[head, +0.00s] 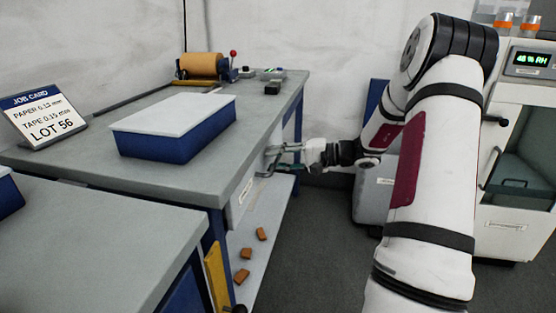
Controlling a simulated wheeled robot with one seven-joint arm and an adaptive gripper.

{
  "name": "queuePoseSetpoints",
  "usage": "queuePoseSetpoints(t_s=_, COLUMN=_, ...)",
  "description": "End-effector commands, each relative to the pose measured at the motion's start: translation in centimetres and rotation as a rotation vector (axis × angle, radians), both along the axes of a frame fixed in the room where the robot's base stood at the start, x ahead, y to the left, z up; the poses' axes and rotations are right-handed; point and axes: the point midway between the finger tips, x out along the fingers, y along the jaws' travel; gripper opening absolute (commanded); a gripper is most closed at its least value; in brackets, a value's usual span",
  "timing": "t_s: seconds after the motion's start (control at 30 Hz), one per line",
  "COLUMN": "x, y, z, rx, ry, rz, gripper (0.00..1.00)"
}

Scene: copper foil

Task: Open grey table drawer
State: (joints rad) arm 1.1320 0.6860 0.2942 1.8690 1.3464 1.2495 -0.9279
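The grey table (90,160) stands along the left, with a drawer front (244,196) in its right side, below the top. Its face is pale and bears a small label. The drawer looks closed, flush under the table's edge, though I see it at a steep angle. My gripper (272,160) is at the drawer's far end, with its fingers pointing left at the drawer face by the handle. The handle is small and partly hidden by the fingers. I cannot tell whether the fingers are closed on it. My arm reaches in from the right.
A blue lidded box (175,128), a job card (42,117) and a copper-coloured roll (202,66) are on the table. Several brown blocks (242,276) lie on the lower shelf (262,220). A cabinet (515,150) with a humidity display stands right. The dark floor (325,240) beside the table is clear.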

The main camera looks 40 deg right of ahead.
Motion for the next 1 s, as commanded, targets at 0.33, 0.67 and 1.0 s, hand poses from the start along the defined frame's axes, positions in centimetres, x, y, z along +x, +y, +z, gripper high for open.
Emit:
queuePoseSetpoints(t_s=0.33, x=0.0, y=0.0, z=0.0, rx=0.0, ry=0.0, rz=0.0, gripper=0.0)
queuePoseSetpoints(t_s=0.67, x=-0.8, y=-0.6, z=0.0, rx=0.001, ry=0.0, rz=-0.001, gripper=0.0)
queuePoseSetpoints(t_s=1.0, x=-6.1, y=-4.8, z=0.0, rx=0.0, ry=0.001, rz=-0.004, gripper=0.0)
